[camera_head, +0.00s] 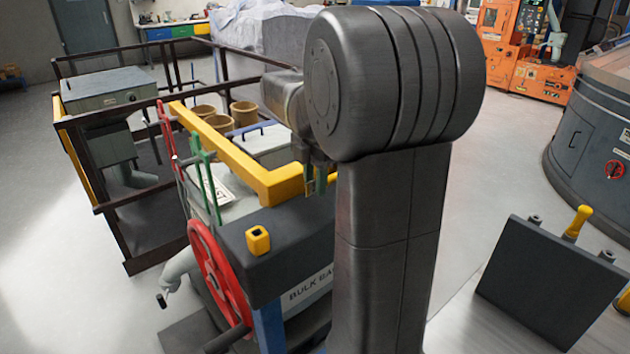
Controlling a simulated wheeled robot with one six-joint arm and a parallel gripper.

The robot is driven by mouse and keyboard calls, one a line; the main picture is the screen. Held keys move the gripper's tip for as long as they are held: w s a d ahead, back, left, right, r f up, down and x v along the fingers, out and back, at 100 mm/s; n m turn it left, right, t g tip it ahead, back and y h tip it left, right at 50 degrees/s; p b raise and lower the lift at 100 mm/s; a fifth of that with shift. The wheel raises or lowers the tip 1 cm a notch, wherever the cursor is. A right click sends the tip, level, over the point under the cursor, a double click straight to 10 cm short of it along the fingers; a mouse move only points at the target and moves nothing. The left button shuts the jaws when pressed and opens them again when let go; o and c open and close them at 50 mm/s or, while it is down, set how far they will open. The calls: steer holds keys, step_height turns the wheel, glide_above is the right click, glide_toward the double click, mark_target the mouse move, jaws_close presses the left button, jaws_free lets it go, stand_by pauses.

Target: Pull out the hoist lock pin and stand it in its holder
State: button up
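A small yellow block (258,240) with a dark spot on its face sits on the dark housing beside the red handwheel (217,281). I cannot tell whether it is the lock pin's head or a holder. A yellow handle (577,222) stands upright at the right, behind the top edge of a dark panel (545,280); its lower end is hidden. I cannot tell which of these is the hoist lock pin. My gripper (320,180) is up and right of the yellow block, beside the yellow rail, largely hidden by my arm. Its opening and any contents cannot be made out.
A yellow rail (235,155) crosses above the machine. Green levers (205,180) and a red lever (168,135) rise left of it. Dark railings enclose a grey box (103,90) and several tan buckets (243,113). Open floor lies at left and between machine and panel.

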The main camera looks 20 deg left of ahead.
jaws_close()
steer(key=shift+s+a, duration=0.35)
steer(key=shift+s, duration=0.25)
stand_by(0.7)
steer(key=shift+s+a, duration=0.45)
steer(key=shift+s, duration=0.3)
steer(key=shift+s+a, duration=0.45)
steer(key=shift+s, duration=0.35)
steer(key=shift+s+a, duration=0.45)
steer(key=shift+s, duration=0.3)
steer(key=shift+s+p, duration=0.1)
steer(key=shift+p, duration=0.2)
steer(key=shift+s+a, duration=0.5)
steer(key=shift+s, duration=0.35)
steer(key=shift+s+a, duration=0.5)
steer(key=shift+s, duration=0.3)
